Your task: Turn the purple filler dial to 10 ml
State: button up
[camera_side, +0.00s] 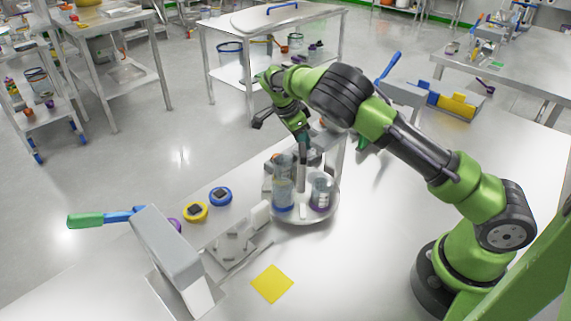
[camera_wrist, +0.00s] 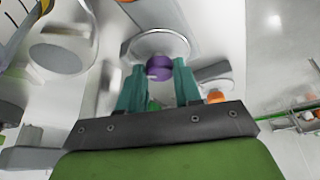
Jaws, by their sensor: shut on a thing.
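The purple dial (camera_wrist: 159,68) sits in front of a round pale plate (camera_wrist: 160,42) in the wrist view. My gripper (camera_wrist: 159,82) has its two teal fingers on either side of the dial and is shut on it. No scale marks or ml figures are readable on the dial. In the side view my gripper (camera_side: 303,142) points down behind the clear vessels, and the dial is hidden there.
Clear vessels (camera_side: 284,190) stand on a round metal tray (camera_side: 305,217) close to my gripper. Blue (camera_side: 221,197) and yellow (camera_side: 195,211) ringed discs lie to the left.

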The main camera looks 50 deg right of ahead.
jog(key=n, duration=0.2)
jog(key=n+t, duration=0.2)
jog(key=n, duration=0.1)
jog(key=shift+s+a+n, duration=0.1)
jog(key=shift+s+n, duration=0.2)
jog(key=n+t, duration=0.1)
jog(key=n, duration=0.3)
jog(key=shift+s+n+t, duration=0.15)
jog(key=shift+n+t, duration=0.15)
jog(key=shift+t, duration=0.1)
jog(key=o, duration=1)
jog(key=shift+o, duration=0.2)
